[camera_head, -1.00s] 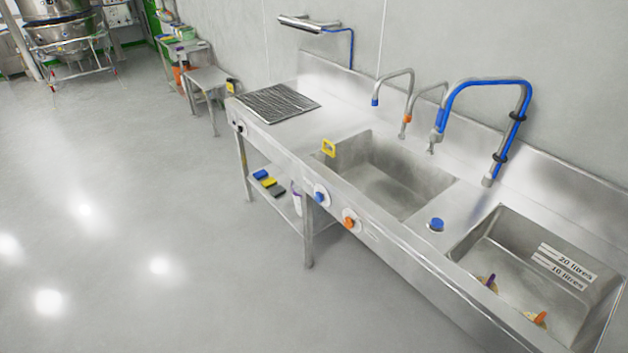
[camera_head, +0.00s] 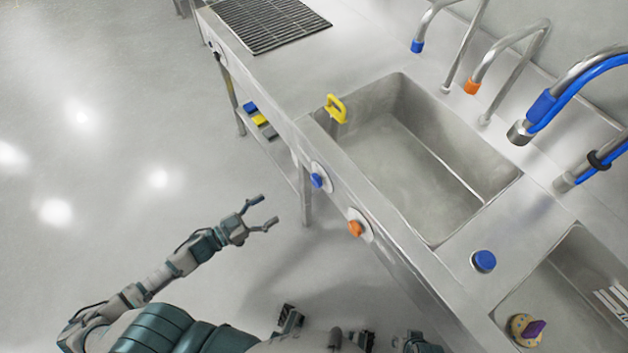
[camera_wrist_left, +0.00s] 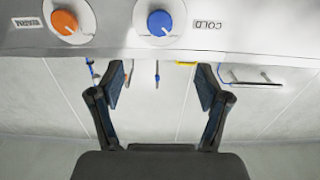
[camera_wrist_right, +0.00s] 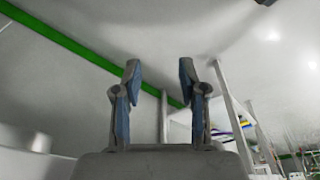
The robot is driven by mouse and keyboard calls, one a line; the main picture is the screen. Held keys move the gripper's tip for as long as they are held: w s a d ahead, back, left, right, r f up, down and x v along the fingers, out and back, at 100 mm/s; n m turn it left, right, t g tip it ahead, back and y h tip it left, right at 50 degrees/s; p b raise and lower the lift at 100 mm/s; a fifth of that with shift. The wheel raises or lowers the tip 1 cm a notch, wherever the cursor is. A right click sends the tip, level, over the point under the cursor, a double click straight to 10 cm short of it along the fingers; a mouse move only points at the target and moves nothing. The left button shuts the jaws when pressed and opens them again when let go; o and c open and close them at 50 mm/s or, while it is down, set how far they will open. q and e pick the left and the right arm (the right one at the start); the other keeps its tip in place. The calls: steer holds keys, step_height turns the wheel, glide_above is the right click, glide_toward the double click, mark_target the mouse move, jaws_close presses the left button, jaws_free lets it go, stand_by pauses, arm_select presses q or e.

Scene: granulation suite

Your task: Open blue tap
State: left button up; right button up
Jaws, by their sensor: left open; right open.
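A round blue tap knob (camera_head: 317,180) on a white disc sits on the front panel of the steel sink unit. It also shows in the left wrist view (camera_wrist_left: 159,24) beside the label COLD. My left gripper (camera_head: 269,211) is open and empty, left of the knob and apart from it. In the left wrist view the open fingers (camera_wrist_left: 160,82) show with the knob above the gap between them. My right gripper is open and empty in the right wrist view (camera_wrist_right: 158,78), with no tap there; I cannot make it out clearly in the head view.
An orange knob (camera_head: 355,228) sits beside the blue one. A yellow piece (camera_head: 337,108) stands at the sink basin's (camera_head: 430,215) rim. A blue button (camera_head: 484,261) is on the counter. Spouts rise behind the basin. The floor at left is clear.

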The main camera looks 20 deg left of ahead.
mark_target(314, 181)
arm_select(q)
steer(key=b+x, duration=0.1)
steer(key=x, duration=1.4)
steer(key=shift+w+d+b, duration=0.2)
steer(key=shift+w+b, duration=0.05)
steer(key=shift+b, duration=0.15)
steer(key=shift+w+d, duration=0.4)
steer(key=shift+w, duration=0.05)
arm_select(e)
steer(key=w+a+r+t, duration=0.1)
steer(key=w+a+t, duration=0.1)
steer(key=w, duration=0.4)
steer(key=shift+r+t+y, duration=0.25)
steer(key=shift+t+y, duration=0.15)
steer(key=shift+t, duration=0.4)
steer(key=shift+a, duration=0.1)
arm_select(q)
steer(key=shift+a, duration=0.1)
steer(key=shift+c, duration=1.2)
steer(key=c, duration=0.9)
